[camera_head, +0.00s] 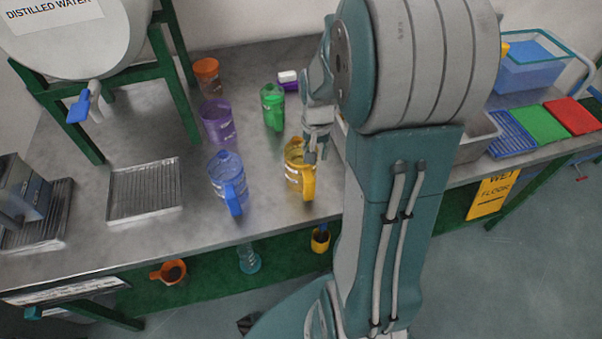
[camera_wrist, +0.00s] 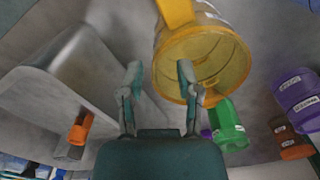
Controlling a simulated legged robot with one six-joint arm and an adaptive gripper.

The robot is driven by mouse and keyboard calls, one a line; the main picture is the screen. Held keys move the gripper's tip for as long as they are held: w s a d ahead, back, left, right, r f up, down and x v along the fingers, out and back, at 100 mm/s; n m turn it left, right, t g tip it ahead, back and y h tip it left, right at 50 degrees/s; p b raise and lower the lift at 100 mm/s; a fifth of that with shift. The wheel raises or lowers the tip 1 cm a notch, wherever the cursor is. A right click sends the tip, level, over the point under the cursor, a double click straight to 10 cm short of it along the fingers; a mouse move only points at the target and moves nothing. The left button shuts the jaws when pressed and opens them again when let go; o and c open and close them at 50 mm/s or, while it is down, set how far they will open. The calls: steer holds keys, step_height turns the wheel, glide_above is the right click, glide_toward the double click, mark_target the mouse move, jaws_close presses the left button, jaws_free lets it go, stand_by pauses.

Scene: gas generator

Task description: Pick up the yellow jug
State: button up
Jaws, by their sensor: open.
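The yellow jug (camera_head: 296,155) stands on the grey metal bench, its handle toward the bench's front edge. My gripper (camera_head: 317,140) points down at the jug's right side, its fingers partly overlapping the jug in this view. In the wrist view, the jug (camera_wrist: 210,62) is at the top, right of centre, with its open mouth and handle showing. My gripper (camera_wrist: 158,70) is open and empty there. Its right finger overlaps the jug's rim, while its left finger is clear of the jug. I cannot tell whether the right finger touches it.
A blue jug (camera_head: 228,174) stands to the left, with a purple jug (camera_head: 218,120) behind it. A grey bin (camera_head: 478,138) is right of my arm. A drain tray (camera_head: 144,190) lies at left; bare bench lies between it and the blue jug.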

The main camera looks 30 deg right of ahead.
steer(key=f, duration=0.5)
steer(key=shift+w+d, duration=0.1)
steer(key=shift+d, duration=0.25)
steer(key=shift+a, duration=0.2)
jaws_close()
steer(key=shift+d, duration=0.1)
